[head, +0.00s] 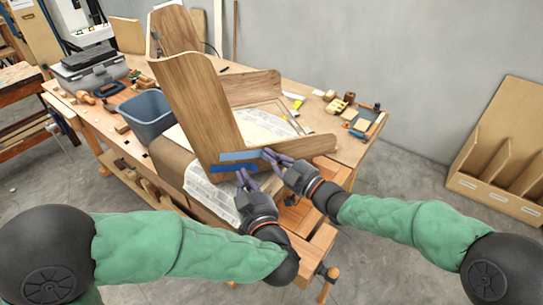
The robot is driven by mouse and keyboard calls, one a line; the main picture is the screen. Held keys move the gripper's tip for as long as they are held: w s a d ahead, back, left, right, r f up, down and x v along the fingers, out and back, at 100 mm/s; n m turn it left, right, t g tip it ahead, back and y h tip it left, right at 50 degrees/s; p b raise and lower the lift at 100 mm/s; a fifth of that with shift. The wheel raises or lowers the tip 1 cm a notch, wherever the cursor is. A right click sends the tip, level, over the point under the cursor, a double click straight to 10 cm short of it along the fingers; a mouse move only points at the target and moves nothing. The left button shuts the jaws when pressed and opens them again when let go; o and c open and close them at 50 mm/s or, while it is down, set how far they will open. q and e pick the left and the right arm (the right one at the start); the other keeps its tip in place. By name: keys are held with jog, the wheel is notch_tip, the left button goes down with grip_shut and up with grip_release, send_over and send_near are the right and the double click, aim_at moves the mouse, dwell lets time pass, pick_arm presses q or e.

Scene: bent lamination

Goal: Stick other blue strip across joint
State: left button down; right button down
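A bent wood-veneer form (190,95) stands on the workbench, with a tall panel, and a low board (310,146) runs off to the right from its lower corner. A dark blue strip (226,169) lies along the lower edge at the corner. A lighter blue strip (238,155) is just above it, roughly parallel; I cannot tell whether it touches the wood. My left gripper (243,172) is at the dark strip's right part, its fingers apart. My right gripper (267,155) is at the lighter strip's right end; whether its fingers grip the strip is unclear.
Newspaper (212,195) covers the bench (345,152) under the form. A grey-blue bin (148,117) and a toolbox (90,70) stand to the left. Small wood blocks and tools (355,115) lie at the right. A wooden rack (505,160) stands at far right.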

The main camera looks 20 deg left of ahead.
aim_at(235, 156)
pick_arm(q)
jog(key=shift+x, duration=3)
dwell(1.8)
jog(key=shift+s, duration=0.1)
jog(key=v, duration=0.7)
jog(key=shift+s+d, duration=0.25)
jog(key=shift+d, duration=0.05)
dwell(0.4)
pick_arm(e)
jog(key=c, duration=1.4)
grip_release()
jog(key=shift+s, duration=0.1)
jog(key=shift+o, duration=0.2)
pick_arm(q)
jog(key=shift+f+b, duration=0.5)
pick_arm(e)
jog(key=s+d, duration=0.4)
jog(key=s, duration=0.1)
jog(key=shift+s, duration=0.25)
